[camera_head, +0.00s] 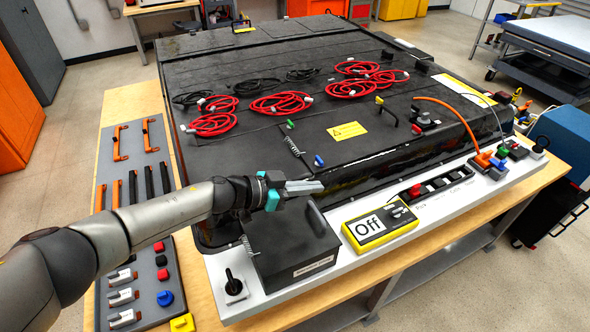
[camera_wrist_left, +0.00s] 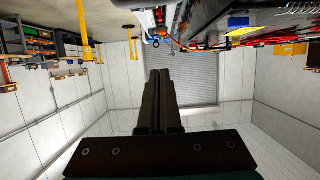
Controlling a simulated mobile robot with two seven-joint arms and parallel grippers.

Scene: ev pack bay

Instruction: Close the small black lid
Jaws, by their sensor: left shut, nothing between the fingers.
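A black box (camera_head: 290,262) with a small label on its front sits on the white front ledge of the pack. A narrow dark flap (camera_head: 316,218) stands up at the box's right rear edge; it looks like the small black lid, raised and seen nearly edge-on. My left gripper (camera_head: 318,186) is shut and empty, just behind and above the box, with its fingers pointing right. I cannot tell whether it touches the flap. In the left wrist view its fingers (camera_wrist_left: 160,100) are together, with nothing between them. My right gripper is not in view.
A yellow device reading "Off" (camera_head: 380,224) stands right of the box. A black knob (camera_head: 234,284) is at its left. The large black pack (camera_head: 240,150) with red cables lies behind. A grey tool board (camera_head: 113,215) is at the left.

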